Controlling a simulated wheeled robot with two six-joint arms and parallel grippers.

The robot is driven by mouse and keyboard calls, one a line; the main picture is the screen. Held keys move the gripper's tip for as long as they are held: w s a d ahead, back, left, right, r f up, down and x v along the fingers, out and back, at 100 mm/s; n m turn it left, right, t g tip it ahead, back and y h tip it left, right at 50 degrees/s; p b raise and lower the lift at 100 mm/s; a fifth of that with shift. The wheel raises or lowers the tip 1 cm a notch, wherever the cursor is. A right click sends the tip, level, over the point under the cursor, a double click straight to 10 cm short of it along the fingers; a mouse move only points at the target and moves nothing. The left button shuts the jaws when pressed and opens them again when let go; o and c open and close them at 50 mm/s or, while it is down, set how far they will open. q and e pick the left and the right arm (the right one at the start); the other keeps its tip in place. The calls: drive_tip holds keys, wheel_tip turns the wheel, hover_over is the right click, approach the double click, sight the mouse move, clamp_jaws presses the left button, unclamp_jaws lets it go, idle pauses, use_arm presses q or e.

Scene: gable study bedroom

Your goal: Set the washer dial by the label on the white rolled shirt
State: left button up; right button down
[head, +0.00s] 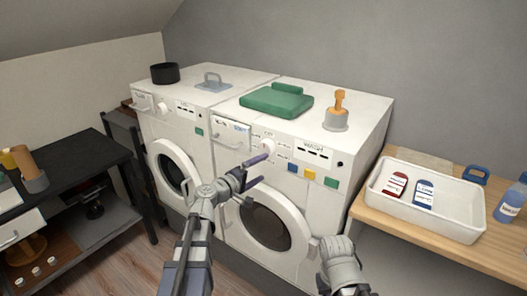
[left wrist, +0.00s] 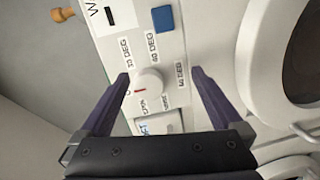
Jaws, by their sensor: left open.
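The right washer (head: 330,150) has a white round dial (head: 268,146) on its front panel. In the left wrist view the dial (left wrist: 149,82) bears a red mark and has printed settings around it, some reading like degrees. My left gripper (head: 259,171) is open and empty, in front of the panel close to the dial. In the left wrist view its two dark fingers (left wrist: 160,75) stand either side of the dial, apart from it. My right gripper (head: 340,250) shows only in part at the bottom; its fingers cannot be made out. I cannot identify a white rolled shirt.
A second washer (head: 180,125) stands at left. On top are a black pot (head: 165,73), a folded green cloth (head: 277,101) and an orange-topped object (head: 339,108). A white tray (head: 470,228) on the wooden table holds red (head: 397,186) and blue (head: 424,194) labelled items.

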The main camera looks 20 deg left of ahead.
sight(264, 150)
use_arm(q)
drive_tip(key=w+a+r+n+t+y, duration=0.1)
drive_tip(key=a+r+n+t, duration=0.1)
drive_tip(key=a, duration=0.2)
drive_tip(key=shift+x, duration=4.05)
drive_tip(key=shift+s+d+r, duration=0.1)
drive_tip(key=c, duration=1.3)
